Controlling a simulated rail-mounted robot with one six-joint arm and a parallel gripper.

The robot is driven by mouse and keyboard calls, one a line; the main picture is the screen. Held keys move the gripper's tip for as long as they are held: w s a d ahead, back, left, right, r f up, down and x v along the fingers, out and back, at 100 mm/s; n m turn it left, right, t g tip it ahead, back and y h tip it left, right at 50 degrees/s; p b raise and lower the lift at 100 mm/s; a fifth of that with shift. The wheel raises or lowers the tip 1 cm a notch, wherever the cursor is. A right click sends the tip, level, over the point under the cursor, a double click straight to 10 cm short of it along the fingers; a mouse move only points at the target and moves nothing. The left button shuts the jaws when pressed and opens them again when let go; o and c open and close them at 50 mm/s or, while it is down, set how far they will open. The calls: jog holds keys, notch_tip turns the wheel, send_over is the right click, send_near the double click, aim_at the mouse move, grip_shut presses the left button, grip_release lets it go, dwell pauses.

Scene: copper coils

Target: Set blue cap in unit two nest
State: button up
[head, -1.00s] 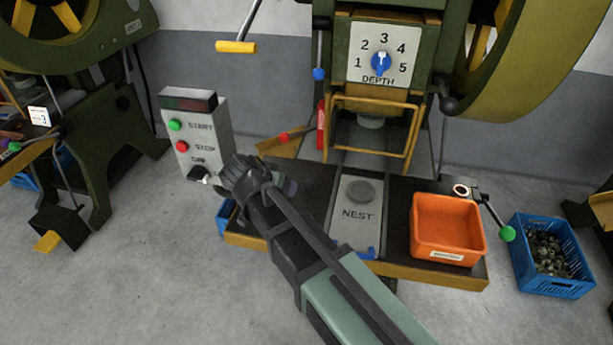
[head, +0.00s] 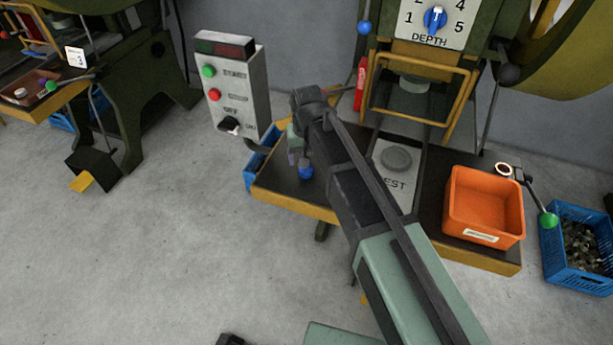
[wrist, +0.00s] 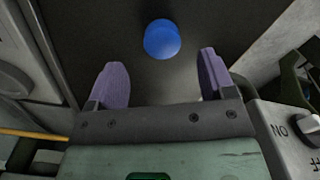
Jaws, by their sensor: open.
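The blue cap (head: 305,173) sits on the dark table top, left of the nest plate, in the head view. In the wrist view the blue cap (wrist: 162,39) shows as a round blue disc just beyond the fingertips. My gripper (wrist: 158,72) is open and empty, with its two purple-grey fingers apart and the cap roughly centred ahead of the gap. In the head view my gripper (head: 298,153) points down close to the cap. The nest (head: 398,180) is a grey plate with a round grey pad (head: 396,158); my arm covers part of its lettering.
A control box (head: 231,85) with a green and a red button stands left of the table. An orange bin (head: 484,207) is on the table's right side. A green-knobbed lever (head: 548,220) and a blue crate (head: 580,245) are further right. A yellow guard frame (head: 421,90) stands behind the nest.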

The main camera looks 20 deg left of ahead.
notch_tip(320, 180, down, 5)
jog(key=b, duration=0.5)
jog(key=shift+a+f, duration=0.15)
jog(key=shift+f, duration=0.05)
jog(key=shift+r, duration=0.25)
jog(key=c, duration=1.1)
jog(key=shift+o, duration=0.2)
jog(key=shift+r+p, duration=0.1)
jog(key=shift+p, duration=0.2)
notch_tip(320, 180, up, 20)
jog(key=p, duration=2)
